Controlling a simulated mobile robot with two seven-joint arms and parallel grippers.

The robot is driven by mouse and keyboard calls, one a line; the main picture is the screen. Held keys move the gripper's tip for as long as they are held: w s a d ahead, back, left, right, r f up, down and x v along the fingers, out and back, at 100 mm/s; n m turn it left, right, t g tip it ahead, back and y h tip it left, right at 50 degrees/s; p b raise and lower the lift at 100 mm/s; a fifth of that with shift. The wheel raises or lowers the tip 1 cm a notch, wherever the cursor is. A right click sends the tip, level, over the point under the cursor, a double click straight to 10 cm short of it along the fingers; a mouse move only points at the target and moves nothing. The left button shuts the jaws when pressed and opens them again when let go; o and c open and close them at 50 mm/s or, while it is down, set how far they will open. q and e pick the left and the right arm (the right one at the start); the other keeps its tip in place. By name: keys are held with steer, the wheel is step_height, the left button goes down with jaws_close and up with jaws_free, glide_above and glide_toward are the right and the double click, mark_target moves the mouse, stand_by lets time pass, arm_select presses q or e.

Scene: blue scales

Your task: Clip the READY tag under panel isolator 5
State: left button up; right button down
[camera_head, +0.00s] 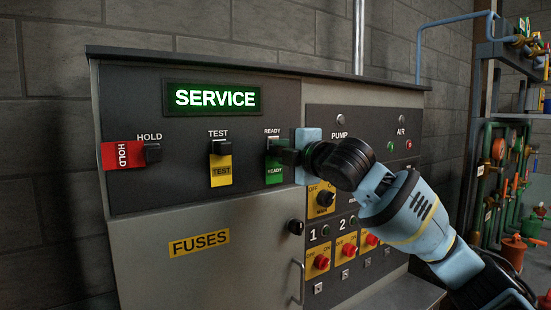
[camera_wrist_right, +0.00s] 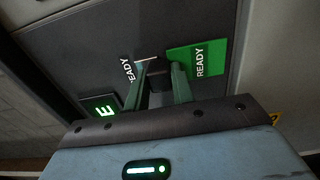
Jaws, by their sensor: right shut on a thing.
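The green READY tag (camera_head: 275,174) hangs on the panel below the READY label, right of the TEST tag. In the wrist view the READY tag (camera_wrist_right: 198,62) lies beside my fingers. My right gripper (camera_head: 271,150) is at the tag's top end, shut on it; the wrist view shows both right fingers (camera_wrist_right: 159,72) against the dark panel. Red-knobbed isolators on yellow plates sit lower right: isolator 1 (camera_head: 321,261) and isolator 2 (camera_head: 349,250). Isolator 5 cannot be made out; my right arm covers part of that panel. My left gripper is out of view.
A red HOLD tag (camera_head: 122,155) and a yellow TEST tag (camera_head: 221,171) hang to the left. A green SERVICE sign (camera_head: 214,98) is lit above. A yellow-plated rotary switch (camera_head: 325,198) and a door handle (camera_head: 298,281) stick out below my right gripper.

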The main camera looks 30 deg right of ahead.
steer(key=shift+s+f, duration=0.1)
steer(key=shift+s, duration=0.1)
steer(key=shift+s+d, duration=0.15)
steer(key=shift+s, duration=1.2)
steer(key=shift+s+d, duration=0.15)
steer(key=shift+s, duration=1.2)
